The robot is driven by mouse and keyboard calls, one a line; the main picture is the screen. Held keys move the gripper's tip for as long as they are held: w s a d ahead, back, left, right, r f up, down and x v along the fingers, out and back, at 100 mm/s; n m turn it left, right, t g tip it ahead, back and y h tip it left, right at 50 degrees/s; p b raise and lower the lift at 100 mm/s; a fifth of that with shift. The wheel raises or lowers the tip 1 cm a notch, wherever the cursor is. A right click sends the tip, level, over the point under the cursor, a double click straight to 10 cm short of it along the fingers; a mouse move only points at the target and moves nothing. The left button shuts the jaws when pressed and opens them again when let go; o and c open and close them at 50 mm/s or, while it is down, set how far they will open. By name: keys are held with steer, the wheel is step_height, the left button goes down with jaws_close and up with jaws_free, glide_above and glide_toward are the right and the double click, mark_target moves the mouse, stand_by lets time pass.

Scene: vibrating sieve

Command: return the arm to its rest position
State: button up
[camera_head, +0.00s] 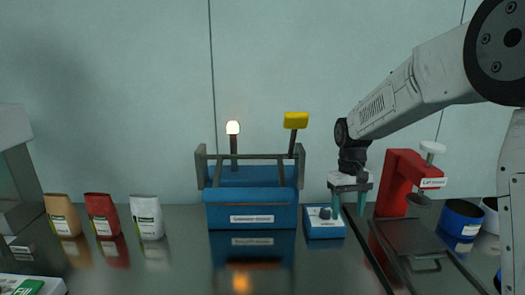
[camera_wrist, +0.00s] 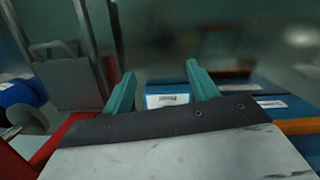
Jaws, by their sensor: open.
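My gripper (camera_head: 349,204) points down at the right of the head view, between the small blue control box and the red stand. Its two teal fingers are apart with nothing between them; the wrist view also shows the open gripper (camera_wrist: 160,85). The blue sieve machine (camera_head: 252,216) stands left of it, with a grey frame on top, a lit white lamp (camera_head: 233,128) and a yellow paddle-like piece (camera_head: 296,120). The small blue control box (camera_head: 325,224) with a dark knob sits close to the left of the fingers; I cannot tell if they touch it.
A red stand (camera_head: 399,184) is close to the right of my gripper. Blue (camera_head: 460,216) and white round containers stand farther right. A dark tray with a handle (camera_head: 424,264) lies in front. Orange (camera_head: 62,214), red (camera_head: 102,214) and white (camera_head: 147,217) bags stand at left. Space above is clear.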

steer(key=s+r+t, duration=0.1)
steer(key=s+r, duration=0.1)
steer(key=s, duration=0.9)
steer(key=s+d+r+m+t, duration=0.1)
steer(key=s+r, duration=0.2)
steer(key=s, duration=0.8)
steer(key=s+d+r+t, duration=0.1)
steer(key=s+r, duration=0.2)
steer(key=s, duration=0.9)
steer(key=shift+d+r+m, duration=0.15)
steer(key=shift+r+m, duration=0.1)
steer(key=shift+m, duration=0.15)
